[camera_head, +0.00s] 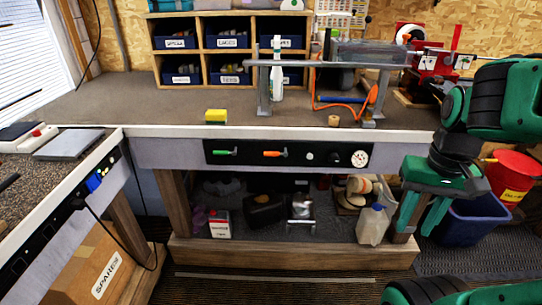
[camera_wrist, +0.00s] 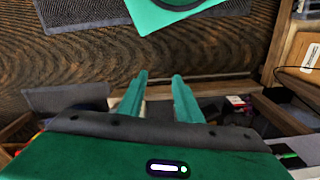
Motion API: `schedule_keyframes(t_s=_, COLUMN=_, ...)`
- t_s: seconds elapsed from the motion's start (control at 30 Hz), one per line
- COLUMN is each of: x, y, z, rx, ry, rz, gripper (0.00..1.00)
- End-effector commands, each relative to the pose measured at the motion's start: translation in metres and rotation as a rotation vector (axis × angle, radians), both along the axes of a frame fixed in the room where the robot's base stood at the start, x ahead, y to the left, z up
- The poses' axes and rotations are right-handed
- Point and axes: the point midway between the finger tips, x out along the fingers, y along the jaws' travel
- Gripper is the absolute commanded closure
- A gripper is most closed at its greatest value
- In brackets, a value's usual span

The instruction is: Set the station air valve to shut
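A black panel (camera_head: 289,155) runs along the front face of the far bench. It carries a green lever handle (camera_head: 225,152) at left and an orange lever handle (camera_head: 274,153) beside it, both lying about level. Right of them are a pale round knob (camera_head: 310,156), a dark knob (camera_head: 334,158) and a white round gauge (camera_head: 359,159). I cannot read labels saying which lever is the air valve. My gripper (camera_head: 417,232) hangs fingers down, right of the panel and apart from it. The wrist view shows my gripper (camera_wrist: 158,76) open, with nothing between the fingers.
The far bench top holds a yellow sponge (camera_head: 216,116), a spray bottle (camera_head: 277,70) and a grey metal stand (camera_head: 262,90). A blue bin (camera_head: 478,220) stands at right. Floor before the bench is clear.

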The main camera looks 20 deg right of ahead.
Motion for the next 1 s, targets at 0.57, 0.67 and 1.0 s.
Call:
schedule_keyframes(t_s=0.57, x=0.168, y=0.054, z=-0.112, rx=0.157, ry=-0.187, rz=0.259, gripper=0.68)
schedule_keyframes(t_s=0.67, x=0.195, y=0.076, z=-0.132, rx=0.239, ry=-0.252, rz=0.269, gripper=0.68)
schedule_keyframes(t_s=1.0, x=0.279, y=0.148, z=-0.164, rx=0.574, ry=-0.523, rz=0.145, gripper=0.68)
